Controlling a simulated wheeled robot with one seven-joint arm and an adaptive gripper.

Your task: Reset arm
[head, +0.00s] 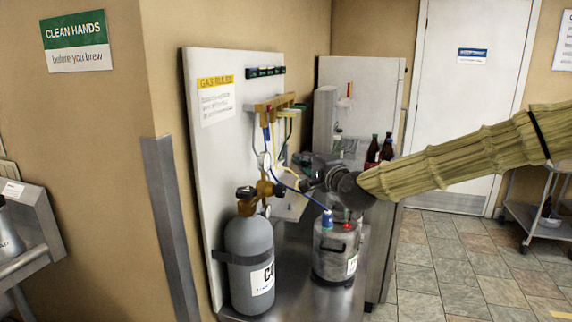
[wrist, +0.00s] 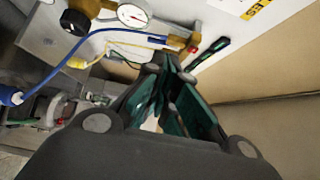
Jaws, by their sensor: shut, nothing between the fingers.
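My arm, in a tan ribbed sleeve, comes in from the right in the head view. My gripper (head: 300,172) is at its end, in front of the gas panel (head: 216,150) and above the metal keg (head: 334,262). In the wrist view my gripper (wrist: 170,92) shows dark green finger pads brought together, with nothing held. The fingertips are partly hard to make out in the head view among hoses and fittings. A blue hose (wrist: 100,38) and a round gauge (wrist: 132,15) lie beyond the fingers in the wrist view.
A grey gas cylinder (head: 250,262) with a brass regulator (head: 266,188) stands left of the keg on a metal bench. Dark bottles (head: 373,150) stand behind my arm. Tiled floor (head: 440,265) is open at right, near a cart (head: 540,215).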

